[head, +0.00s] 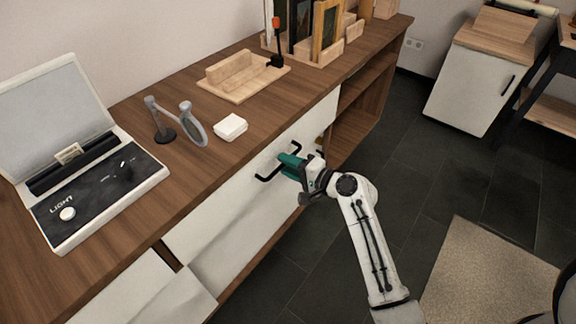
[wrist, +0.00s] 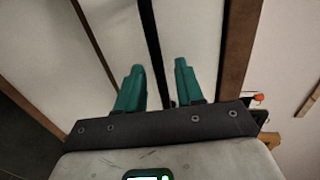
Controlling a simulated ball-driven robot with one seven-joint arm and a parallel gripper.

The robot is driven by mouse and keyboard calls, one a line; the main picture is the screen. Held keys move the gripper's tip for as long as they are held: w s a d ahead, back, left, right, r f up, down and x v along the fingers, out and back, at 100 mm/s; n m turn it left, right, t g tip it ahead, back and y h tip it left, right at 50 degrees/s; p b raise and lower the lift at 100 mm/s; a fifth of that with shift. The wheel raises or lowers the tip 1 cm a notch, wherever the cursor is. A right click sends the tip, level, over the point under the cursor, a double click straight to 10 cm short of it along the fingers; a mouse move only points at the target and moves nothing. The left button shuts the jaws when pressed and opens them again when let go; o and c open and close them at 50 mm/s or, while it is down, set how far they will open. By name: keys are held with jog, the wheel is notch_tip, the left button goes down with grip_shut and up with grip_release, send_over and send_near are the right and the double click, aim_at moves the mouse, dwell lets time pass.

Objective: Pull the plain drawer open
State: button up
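The drawer (head: 225,205) has a white front under the wooden top of the long cabinet, and I see no clear gap showing it pulled out. A black bar handle (head: 268,178) stands out from its front. My gripper (head: 289,163) has teal fingers and is at the right part of this handle. In the wrist view, the two fingers (wrist: 157,68) are apart, with the dark handle bar (wrist: 153,50) running between them and space on either side. Whether either finger touches the bar cannot be told. The fingers hide part of the handle in the head view.
On the cabinet top (head: 130,100) stand an open light box (head: 100,200), a round grey mirror-like stand (head: 193,125), a white block (head: 230,127) and a wooden tray (head: 245,90). Open shelves (head: 355,120) are at right. The dark floor (head: 320,260) before the cabinet is clear; a rug (head: 480,270) lies right.

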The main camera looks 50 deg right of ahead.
jog(key=shift+w, duration=0.2)
grip_shut()
dwell(0.3)
jog(key=shift+f, duration=0.1)
